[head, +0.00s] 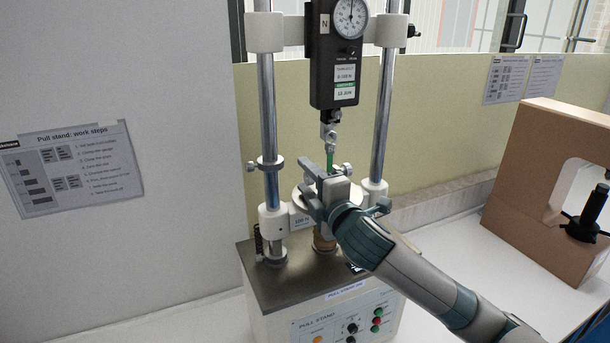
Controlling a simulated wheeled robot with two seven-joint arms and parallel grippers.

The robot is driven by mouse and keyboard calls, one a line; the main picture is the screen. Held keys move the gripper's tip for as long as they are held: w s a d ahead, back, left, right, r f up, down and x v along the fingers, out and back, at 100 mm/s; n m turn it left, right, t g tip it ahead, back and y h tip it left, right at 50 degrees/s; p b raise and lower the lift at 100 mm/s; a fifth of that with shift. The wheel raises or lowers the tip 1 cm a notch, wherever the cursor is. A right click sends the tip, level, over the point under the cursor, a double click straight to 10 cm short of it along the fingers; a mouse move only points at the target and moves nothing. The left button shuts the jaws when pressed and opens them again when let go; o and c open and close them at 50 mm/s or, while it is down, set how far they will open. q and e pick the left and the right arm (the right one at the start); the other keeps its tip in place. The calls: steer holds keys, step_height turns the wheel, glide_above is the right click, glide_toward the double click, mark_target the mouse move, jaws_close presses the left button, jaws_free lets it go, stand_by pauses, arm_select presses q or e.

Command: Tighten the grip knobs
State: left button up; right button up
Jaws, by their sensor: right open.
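The pull stand (345,300) stands on the white bench with two steel columns and a dark top plate. A black force gauge (334,60) with a round dial hangs between the columns. Below it a small metal upper grip (331,130) holds the top of a green strip (330,156). The strip runs down behind my right gripper (314,186), which is open around the lower grip area between the columns. The lower grip and its knob are mostly hidden by the gripper, so contact cannot be told. My left gripper is out of view.
A brown C-shaped frame (540,190) with a black screw stands at right. A work-steps sheet (72,168) hangs on the left wall. Bench between stand and frame is clear.

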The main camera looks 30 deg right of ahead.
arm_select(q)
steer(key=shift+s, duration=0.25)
arm_select(e)
steer(key=shift+s, duration=0.1)
steer(key=shift+r, duration=0.1)
steer(key=shift+c, duration=0.9)
steer(key=c, duration=0.9)
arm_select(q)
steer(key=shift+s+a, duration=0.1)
arm_select(e)
steer(key=shift+o, duration=0.2)
steer(key=shift+r+g, duration=0.1)
steer(key=shift+g, duration=0.4)
steer(key=g, duration=0.3)
steer(key=shift+r, duration=0.1)
steer(key=g, duration=0.3)
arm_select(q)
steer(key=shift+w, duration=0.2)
arm_select(e)
steer(key=shift+f+g, duration=0.2)
steer(key=shift+g, duration=1.3)
steer(key=shift+y, duration=0.3)
